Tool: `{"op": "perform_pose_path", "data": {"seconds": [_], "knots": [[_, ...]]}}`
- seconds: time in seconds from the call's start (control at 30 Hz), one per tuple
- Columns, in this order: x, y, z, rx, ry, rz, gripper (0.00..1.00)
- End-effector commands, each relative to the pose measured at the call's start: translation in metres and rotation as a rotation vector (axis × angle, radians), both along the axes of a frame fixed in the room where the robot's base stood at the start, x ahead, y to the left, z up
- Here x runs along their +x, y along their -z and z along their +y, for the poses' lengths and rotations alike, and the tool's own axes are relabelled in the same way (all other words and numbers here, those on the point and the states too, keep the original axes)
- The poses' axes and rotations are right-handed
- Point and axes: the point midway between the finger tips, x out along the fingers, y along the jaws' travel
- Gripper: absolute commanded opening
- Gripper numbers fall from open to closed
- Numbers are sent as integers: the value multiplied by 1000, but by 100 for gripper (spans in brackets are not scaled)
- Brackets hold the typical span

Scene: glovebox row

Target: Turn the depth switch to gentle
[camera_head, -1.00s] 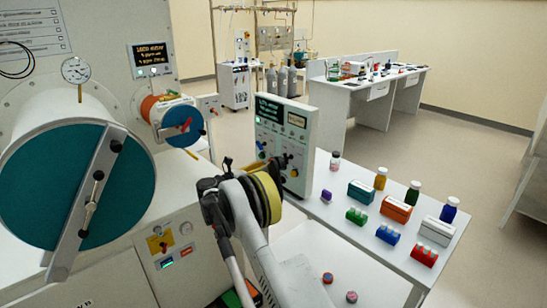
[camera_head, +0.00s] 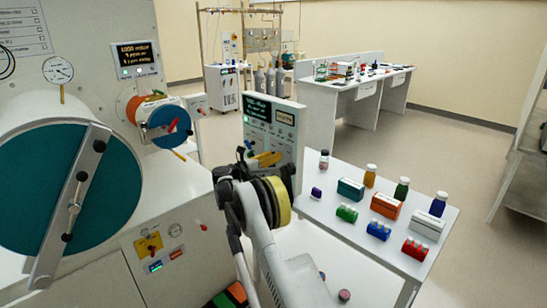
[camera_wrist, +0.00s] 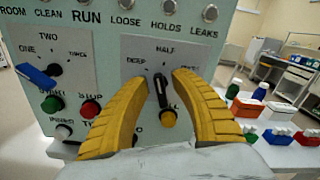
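The depth switch (camera_wrist: 160,92) is a black bar handle with a yellow lower end, on a plate of the control panel (camera_wrist: 112,50) in the wrist view. It stands nearly upright, its black upper end towards HALF. DEEP is at its upper left; the label at its right is mostly hidden by a finger. My gripper (camera_wrist: 164,78) has its two yellow fingers apart, one on each side of the switch, with narrow gaps visible. In the head view my gripper (camera_head: 262,160) is in front of the panel (camera_head: 285,135), and the switch cannot be made out.
A blue-handled switch (camera_wrist: 38,77), a green button (camera_wrist: 52,104) and a red button (camera_wrist: 90,109) sit left of the fingers. A white table (camera_head: 335,220) with bottles and small boxes stands right of the panel. A large teal-faced cylinder (camera_head: 110,200) is at left.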

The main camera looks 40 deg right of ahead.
Motion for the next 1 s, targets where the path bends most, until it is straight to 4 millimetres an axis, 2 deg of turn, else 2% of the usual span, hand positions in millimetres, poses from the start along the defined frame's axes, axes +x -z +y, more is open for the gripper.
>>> {"op": "perform_pose_path", "data": {"seconds": [0.03, 0.07, 0.1, 0.57, 1.0], "knots": [[0, 0, 0, 0, 0, 0, 13], [0, 0, 0, 0, 0, 0, 4], [0, 0, 0, 0, 0, 0, 0], [-1, 0, 0, 5, 1, -72, 0], [-4, 0, -1, 31, 0, -388, 0]]}}
